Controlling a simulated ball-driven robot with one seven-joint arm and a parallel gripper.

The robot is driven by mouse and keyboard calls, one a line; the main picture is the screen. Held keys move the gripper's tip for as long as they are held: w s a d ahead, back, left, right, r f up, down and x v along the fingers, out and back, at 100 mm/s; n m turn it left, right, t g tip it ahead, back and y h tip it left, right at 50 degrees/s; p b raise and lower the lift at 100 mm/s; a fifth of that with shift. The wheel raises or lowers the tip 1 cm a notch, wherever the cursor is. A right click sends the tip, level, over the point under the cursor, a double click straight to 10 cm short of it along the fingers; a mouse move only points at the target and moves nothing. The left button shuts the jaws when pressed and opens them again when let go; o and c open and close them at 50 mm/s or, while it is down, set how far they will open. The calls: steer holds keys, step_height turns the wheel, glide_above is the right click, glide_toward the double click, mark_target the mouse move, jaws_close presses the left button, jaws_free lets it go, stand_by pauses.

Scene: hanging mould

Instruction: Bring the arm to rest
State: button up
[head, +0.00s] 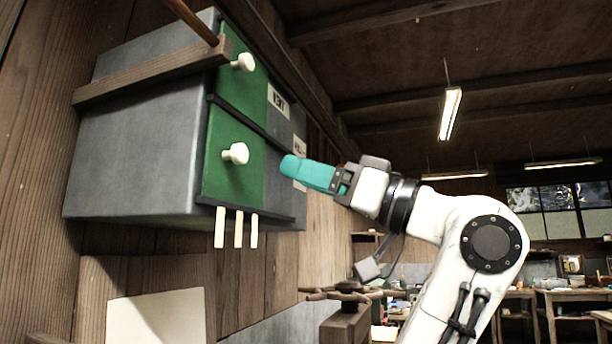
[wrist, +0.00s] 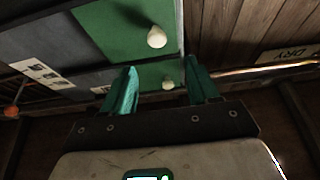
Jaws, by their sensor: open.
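My gripper (head: 308,172) has teal fingers and is in front of the grey cabinet, to the right of its lower green panel in the head view. In the wrist view my gripper (wrist: 160,90) shows its two fingers spread apart with nothing between them. My white arm (head: 450,222) is bent, raised from the lower right toward the cabinet. The fingers appear apart from the white knobs, though the exact distance to the cabinet cannot be told.
The grey cabinet (head: 140,150) hangs on a plank wall, with an upper knob (head: 243,62) and a lower knob (head: 236,153) on green panels. Pale strips (head: 238,228) hang below it. Workbenches (head: 550,295) stand at the far right.

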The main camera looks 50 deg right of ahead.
stand_by(0.3)
steer(key=w+f+m+g+h, duration=0.2)
steer(key=w+f, duration=0.3)
steer(key=f, duration=0.6)
steer(key=w+f+m+g+h, duration=0.2)
steer(key=w+f, duration=0.3)
steer(key=f, duration=0.6)
step_height(320, 180, down, 21)
steer(key=a+m+g+h, duration=0.1)
steer(key=g, duration=0.3)
steer(key=s+a+f+g+h, duration=0.1)
steer(key=s+f+g, duration=0.15)
steer(key=f, duration=0.55)
steer(key=s+a+f+g, duration=0.2)
steer(key=s+f, duration=0.1)
steer(key=f, duration=0.5)
steer(key=s+a+f+g+h, duration=0.1)
steer(key=s+a+f+g, duration=0.2)
steer(key=s+f, duration=1.8)
steer(key=s+g, duration=0.4)
steer(key=shift+n+h, duration=0.3)
steer(key=shift+h, duration=0.1)
steer(key=shift+w+a+r+g, duration=0.1)
steer(key=shift+g, duration=0.15)
